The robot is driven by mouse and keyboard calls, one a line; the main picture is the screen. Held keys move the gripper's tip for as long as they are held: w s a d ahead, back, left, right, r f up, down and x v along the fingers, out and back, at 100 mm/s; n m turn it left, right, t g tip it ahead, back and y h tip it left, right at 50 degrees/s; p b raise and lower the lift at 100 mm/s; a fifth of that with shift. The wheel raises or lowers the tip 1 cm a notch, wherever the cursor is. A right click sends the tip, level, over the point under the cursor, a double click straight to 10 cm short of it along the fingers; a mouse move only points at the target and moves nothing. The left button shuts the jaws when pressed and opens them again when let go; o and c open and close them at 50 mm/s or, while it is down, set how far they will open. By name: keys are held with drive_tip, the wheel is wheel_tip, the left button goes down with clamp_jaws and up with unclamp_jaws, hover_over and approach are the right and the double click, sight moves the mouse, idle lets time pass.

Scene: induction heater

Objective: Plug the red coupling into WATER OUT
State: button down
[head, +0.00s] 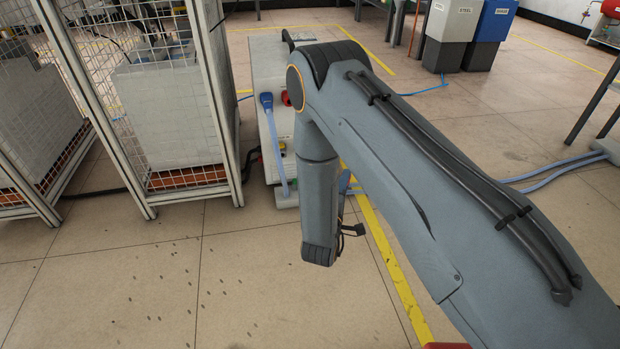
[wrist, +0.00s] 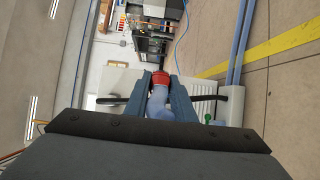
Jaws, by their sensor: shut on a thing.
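In the wrist view my gripper (wrist: 161,82) is shut on the red coupling (wrist: 159,77), with its pale blue hose (wrist: 158,104) running back between the fingers. The white heater cabinet (wrist: 120,82) lies beyond it, turned sideways in this view. In the head view the cabinet (head: 268,62) stands behind my arm. A blue coupling (head: 267,99) with a hanging hose sits on its face. Beside that is a round red fitting (head: 286,98), partly hidden by my arm. I cannot read a WATER OUT label. The gripper's fingers and the held coupling are hidden in the head view.
A mesh cage (head: 215,110) stands close to the left of the cabinet. Grey and blue bins (head: 490,35) stand at the back right. Blue hoses (head: 550,170) lie on the floor at right. The floor at front left is clear.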

drive_tip(key=w+a+f+n+y+b, duration=0.3)
drive_tip(key=w+a, duration=0.3)
drive_tip(key=w, duration=0.3)
drive_tip(key=w+a+f+n+y+b, duration=0.3)
drive_tip(key=w+a+y+b, duration=0.2)
drive_tip(key=w+a+y, duration=0.1)
drive_tip(key=shift+w+a+f+y, duration=0.35)
drive_tip(key=shift+w+a, duration=0.15)
drive_tip(key=shift+w, duration=0.9)
drive_tip(key=shift+d+p, duration=0.1)
drive_tip(key=shift+p, duration=0.5)
idle(0.7)
drive_tip(key=shift+w+a+b, duration=0.2)
drive_tip(key=shift+w+b, duration=0.15)
drive_tip(key=shift+w, duration=0.3)
idle(0.3)
drive_tip(key=c, duration=1.4)
unclamp_jaws()
drive_tip(key=shift+c, duration=0.2)
